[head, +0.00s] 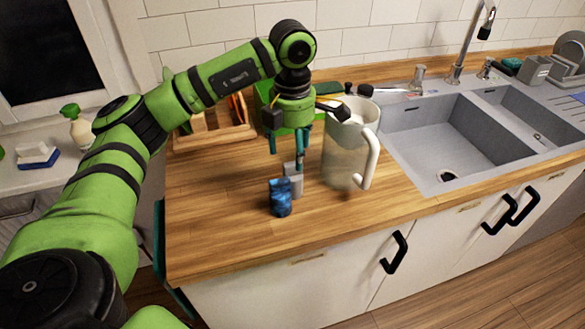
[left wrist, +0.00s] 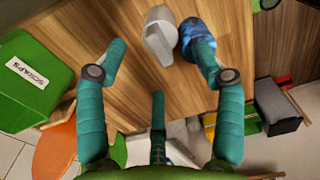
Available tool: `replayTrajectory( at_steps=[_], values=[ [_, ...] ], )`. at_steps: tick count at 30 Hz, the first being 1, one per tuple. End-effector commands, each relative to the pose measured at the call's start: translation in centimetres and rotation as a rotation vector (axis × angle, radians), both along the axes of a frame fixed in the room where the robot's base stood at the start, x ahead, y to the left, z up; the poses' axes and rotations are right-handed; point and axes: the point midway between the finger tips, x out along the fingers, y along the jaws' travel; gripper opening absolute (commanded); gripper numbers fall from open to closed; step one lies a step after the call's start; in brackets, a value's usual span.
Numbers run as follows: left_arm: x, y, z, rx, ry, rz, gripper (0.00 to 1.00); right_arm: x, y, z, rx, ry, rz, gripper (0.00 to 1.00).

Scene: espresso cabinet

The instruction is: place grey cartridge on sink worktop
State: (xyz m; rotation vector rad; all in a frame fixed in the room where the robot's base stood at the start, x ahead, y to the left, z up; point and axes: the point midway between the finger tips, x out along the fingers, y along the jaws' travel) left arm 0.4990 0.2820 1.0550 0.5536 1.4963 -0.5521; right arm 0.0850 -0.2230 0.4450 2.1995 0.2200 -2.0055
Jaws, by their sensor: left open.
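The grey cartridge (head: 293,183) stands on the wooden sink worktop (head: 225,225), just behind a blue patterned cartridge-like item (head: 280,199). My left gripper (head: 286,160) is above the grey cartridge, fingers pointing down, open. In the left wrist view the grey cartridge (left wrist: 159,38) shows beyond and between the spread teal fingertips (left wrist: 158,55), with nothing clamped. The blue item (left wrist: 192,30) is beside it, partly hidden by the right-hand finger. Whether a finger touches either item cannot be told. My right gripper is not in view.
A large pale jug (head: 345,150) stands close on the right, before the grey sink (head: 450,135). A wooden rack (head: 212,137) is behind on the left. A green scraps bin (left wrist: 35,75) is near the gripper. The worktop's front left is clear.

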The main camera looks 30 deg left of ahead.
Motion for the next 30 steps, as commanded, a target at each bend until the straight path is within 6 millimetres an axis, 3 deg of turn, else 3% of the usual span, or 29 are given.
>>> replayTrajectory(
  at_steps=[6, 9, 30],
  values=[
    [0.0, -0.1, 3.9, -0.001, -0.003, 0.0, 0.69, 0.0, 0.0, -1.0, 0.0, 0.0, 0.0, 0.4],
    [0.0, 0.0, 4.8, -0.001, -0.001, 0.001, 0.69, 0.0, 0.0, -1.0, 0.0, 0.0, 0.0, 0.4],
    [0.0, 0.0, 5.3, 0.0, 0.001, 0.0, 0.69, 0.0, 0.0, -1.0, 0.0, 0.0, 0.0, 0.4]
  ],
)
